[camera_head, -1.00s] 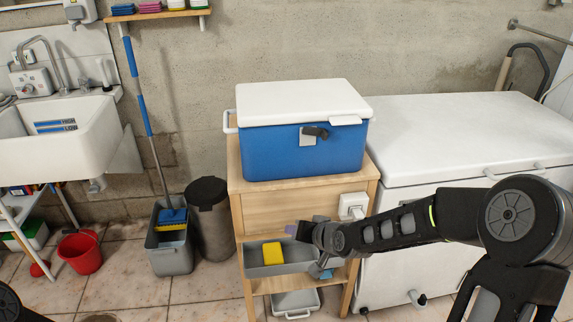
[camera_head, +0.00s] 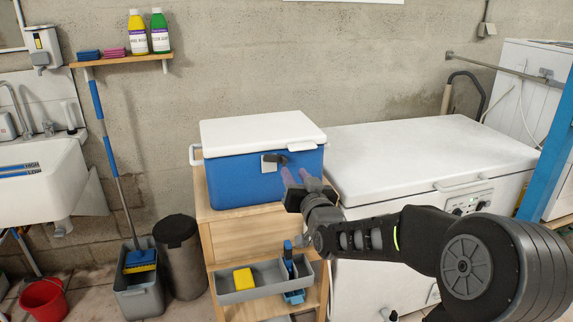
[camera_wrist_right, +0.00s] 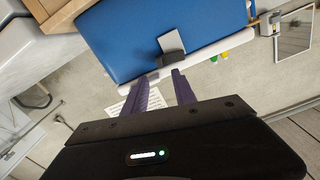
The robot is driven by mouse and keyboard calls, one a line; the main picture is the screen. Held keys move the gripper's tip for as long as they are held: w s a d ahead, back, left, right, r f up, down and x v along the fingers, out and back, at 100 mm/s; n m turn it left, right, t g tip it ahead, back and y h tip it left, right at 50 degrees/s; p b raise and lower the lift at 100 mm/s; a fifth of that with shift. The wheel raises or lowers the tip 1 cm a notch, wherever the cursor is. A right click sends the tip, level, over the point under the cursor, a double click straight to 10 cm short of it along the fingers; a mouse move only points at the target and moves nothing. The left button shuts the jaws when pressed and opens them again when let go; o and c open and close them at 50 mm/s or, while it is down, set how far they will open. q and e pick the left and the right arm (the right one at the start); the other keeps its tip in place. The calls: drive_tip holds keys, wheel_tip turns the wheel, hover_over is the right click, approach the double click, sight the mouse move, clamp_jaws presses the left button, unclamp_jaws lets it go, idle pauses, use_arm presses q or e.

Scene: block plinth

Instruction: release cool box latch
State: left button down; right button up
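The cool box (camera_head: 245,182) is blue with a white lid (camera_head: 262,130), which lies closed on it. Its latch, a light grey plate with a dark lever (camera_head: 277,160), is on the front face. The latch also shows in the wrist view (camera_wrist_right: 171,45), straight ahead of the fingers. My right gripper (camera_head: 296,175) is just in front of the box, right of and slightly below the latch in the head view. Its two purple fingers are apart with nothing between them, and they look short of the latch in the wrist view (camera_wrist_right: 159,75). My left gripper is not in view.
The box stands on a wooden cabinet (camera_head: 232,239). A grey tray (camera_head: 262,290) with a yellow sponge (camera_head: 243,278) sits below. A white chest freezer (camera_head: 420,150) stands close on the right. Bare wall is behind.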

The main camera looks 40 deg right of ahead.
sight(286, 161)
drive_tip(key=x, duration=0.7)
drive_tip(key=shift+p, duration=0.4)
drive_tip(key=shift+c, duration=0.3)
clamp_jaws()
